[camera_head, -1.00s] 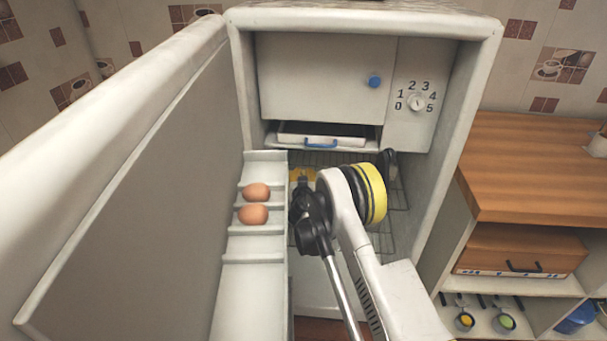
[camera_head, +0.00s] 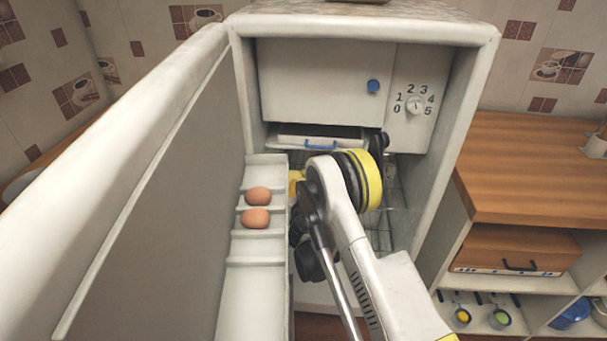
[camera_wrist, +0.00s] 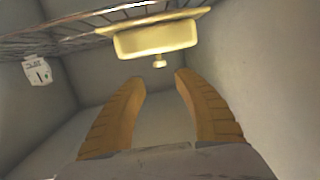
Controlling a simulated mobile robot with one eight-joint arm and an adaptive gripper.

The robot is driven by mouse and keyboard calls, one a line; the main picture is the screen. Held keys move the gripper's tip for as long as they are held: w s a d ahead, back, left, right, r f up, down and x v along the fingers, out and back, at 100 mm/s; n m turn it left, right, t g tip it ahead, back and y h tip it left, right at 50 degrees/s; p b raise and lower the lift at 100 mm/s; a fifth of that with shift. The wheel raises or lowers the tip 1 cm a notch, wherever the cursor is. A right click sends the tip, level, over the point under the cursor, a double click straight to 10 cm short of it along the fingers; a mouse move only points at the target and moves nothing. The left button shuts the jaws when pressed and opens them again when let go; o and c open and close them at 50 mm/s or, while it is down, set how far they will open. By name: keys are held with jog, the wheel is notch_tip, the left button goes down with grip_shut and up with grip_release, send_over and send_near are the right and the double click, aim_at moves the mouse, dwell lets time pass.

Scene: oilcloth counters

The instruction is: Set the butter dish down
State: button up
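The butter dish (camera_wrist: 155,38) is pale yellow with a small knob on its lid. In the wrist view it sits against the wire rack (camera_wrist: 60,42), with the picture apparently upside down, so the knob points down. My gripper (camera_wrist: 160,76) is open, with its two tan fingers apart and nothing between them. The knob is just beyond the fingertips, apart from them. In the head view my arm reaches into the open fridge (camera_head: 465,110) and hides the gripper. A small yellow patch beside the arm may be part of the dish; I cannot tell.
The fridge door (camera_head: 150,190) stands open at the left, with two eggs (camera_head: 257,207) on its shelf. A small carton (camera_wrist: 37,70) is by the rack in the wrist view. A wooden counter (camera_head: 540,160) stands at the right.

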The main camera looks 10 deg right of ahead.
jog(key=s+d+r+g+b, duration=0.1)
jog(key=s+d+r+g, duration=0.15)
jog(key=s+r, duration=0.6)
jog(key=s+d+r+g+b, duration=0.1)
jog(key=s+d+r+g, duration=0.15)
jog(key=s+r, duration=0.65)
jog(key=s+a+r+n+g+y, duration=0.1)
jog(key=s+r+g, duration=0.1)
jog(key=s, duration=1.2)
jog(key=s+a+r+n+g+y, duration=0.1)
jog(key=s+a+y, duration=0.1)
jog(key=s, duration=1.1)
jog(key=shift+s+r+n+g+y, duration=0.3)
jog(key=shift+s+r+g, duration=0.05)
jog(key=shift+r+g, duration=0.05)
